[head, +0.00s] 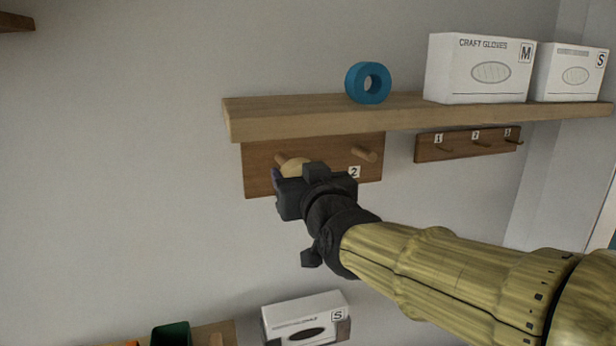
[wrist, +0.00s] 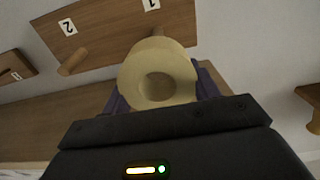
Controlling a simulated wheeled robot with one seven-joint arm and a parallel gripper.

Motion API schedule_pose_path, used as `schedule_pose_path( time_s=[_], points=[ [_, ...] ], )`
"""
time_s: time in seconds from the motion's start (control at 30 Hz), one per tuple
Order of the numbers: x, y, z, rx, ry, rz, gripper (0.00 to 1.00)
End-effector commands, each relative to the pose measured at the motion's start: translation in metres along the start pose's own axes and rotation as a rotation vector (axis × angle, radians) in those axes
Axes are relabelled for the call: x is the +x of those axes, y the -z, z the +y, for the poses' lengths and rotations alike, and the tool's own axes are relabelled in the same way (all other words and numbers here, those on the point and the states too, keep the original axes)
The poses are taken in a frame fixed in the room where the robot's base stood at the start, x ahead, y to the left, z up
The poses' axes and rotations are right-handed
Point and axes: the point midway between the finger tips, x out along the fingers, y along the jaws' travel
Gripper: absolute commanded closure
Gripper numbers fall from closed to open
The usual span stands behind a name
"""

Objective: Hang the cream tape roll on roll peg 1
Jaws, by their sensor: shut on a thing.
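The cream tape roll (head: 296,167) is held in front of the peg board under the shelf. My gripper (head: 290,181) is shut on it. In the wrist view the roll (wrist: 137,78) sits between my purple fingers, its hole facing the camera. Roll peg 1 (head: 282,158) shows only in part beside the roll; in the wrist view the peg (wrist: 158,31) is just behind the roll's edge, below label 1. Whether the peg is inside the hole I cannot tell. Roll peg 2 (head: 365,154) is bare, to the right.
The wooden shelf (head: 300,118) juts out just above the peg board (head: 258,165). On it stand a blue tape roll (head: 357,84) and two glove boxes (head: 450,80). A small hook rail (head: 430,152) is to the right. A white box (head: 300,312) is below.

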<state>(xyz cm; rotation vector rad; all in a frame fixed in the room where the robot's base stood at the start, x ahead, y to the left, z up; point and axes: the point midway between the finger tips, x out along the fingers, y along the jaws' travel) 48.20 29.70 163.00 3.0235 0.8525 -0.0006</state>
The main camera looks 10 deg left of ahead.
Motion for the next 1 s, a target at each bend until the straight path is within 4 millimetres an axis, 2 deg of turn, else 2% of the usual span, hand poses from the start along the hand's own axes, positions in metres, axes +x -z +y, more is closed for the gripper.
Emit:
schedule_pose_path(
  time_s=[0.67, 1.0],
  points=[
    [0.028, -0.001, -0.001, 0.0, 0.001, 0.0, 0.63],
    [0.029, -0.002, -0.001, 0.0, 0.0, 0.001, 0.63]
  ],
)
